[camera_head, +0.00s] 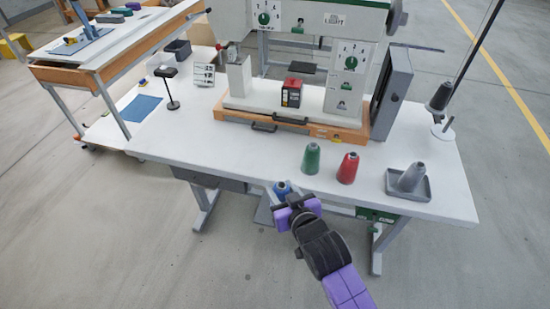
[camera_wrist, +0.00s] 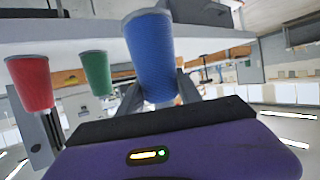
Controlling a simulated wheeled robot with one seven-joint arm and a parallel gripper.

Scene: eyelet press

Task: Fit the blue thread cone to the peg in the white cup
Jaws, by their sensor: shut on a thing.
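The blue thread cone (camera_head: 281,187) is between the fingers of my gripper (camera_head: 292,202), at the front edge of the white table. In the wrist view the blue cone (camera_wrist: 152,55) stands large between the two fingers, and my gripper is shut on it. A white round cup-like base (camera_head: 443,132) sits at the table's right end, with a small light upright part (camera_head: 450,122) that may be its peg. A dark cone (camera_head: 439,97) is on a thin pole above this base. My gripper is well left of and nearer than the base.
A green cone (camera_head: 311,158) and a red cone (camera_head: 348,168) stand on the table (camera_head: 250,165) behind my gripper. A grey cone (camera_head: 411,177) stands in a grey tray (camera_head: 424,192) between my gripper and the white base. The press (camera_head: 300,105) fills the back.

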